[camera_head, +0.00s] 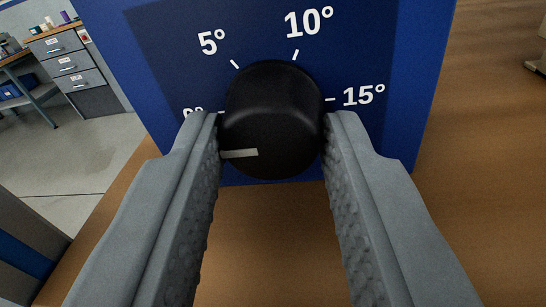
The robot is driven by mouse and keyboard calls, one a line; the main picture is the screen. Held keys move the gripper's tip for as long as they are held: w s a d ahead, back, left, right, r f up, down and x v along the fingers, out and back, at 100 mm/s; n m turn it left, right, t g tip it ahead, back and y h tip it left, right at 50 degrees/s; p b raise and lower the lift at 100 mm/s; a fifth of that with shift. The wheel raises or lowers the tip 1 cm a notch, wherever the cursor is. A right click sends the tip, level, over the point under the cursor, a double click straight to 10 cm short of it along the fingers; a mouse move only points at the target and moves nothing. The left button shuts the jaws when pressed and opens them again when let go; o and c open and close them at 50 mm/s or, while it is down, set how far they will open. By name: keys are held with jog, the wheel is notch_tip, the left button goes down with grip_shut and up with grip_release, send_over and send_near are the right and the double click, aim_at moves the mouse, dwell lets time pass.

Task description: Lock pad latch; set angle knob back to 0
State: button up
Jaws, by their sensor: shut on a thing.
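The black angle knob (272,120) sits on a dark blue dial panel (165,75) marked 0°, 5°, 10° and 15°. The 0° mark at the left is partly covered by my gripper's left finger. The pale pointer line on the knob points left, toward the area of the 0° mark and slightly below it. My gripper (272,135) has one finger on each side of the knob and is shut on it. The pad latch is not in view.
A grey drawer cabinet (75,65) stands at the far upper left on a grey floor (70,155). A grey and blue edge (25,250) shows at the lower left.

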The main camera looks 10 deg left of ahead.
jog(key=o, duration=1)
jog(key=shift+c, duration=0.2)
jog(key=shift+s, duration=0.15)
jog(key=s, duration=1.7)
jog(key=shift+d+r, duration=0.4)
jog(key=shift+d, duration=0.05)
jog(key=s+d+r+n+h, duration=0.1)
jog(key=s+d+r, duration=1.5)
jog(key=d, duration=0.3)
jog(key=shift+s+d+r+n, duration=0.3)
jog(key=shift+s+r, duration=0.05)
jog(key=shift+s, duration=0.3)
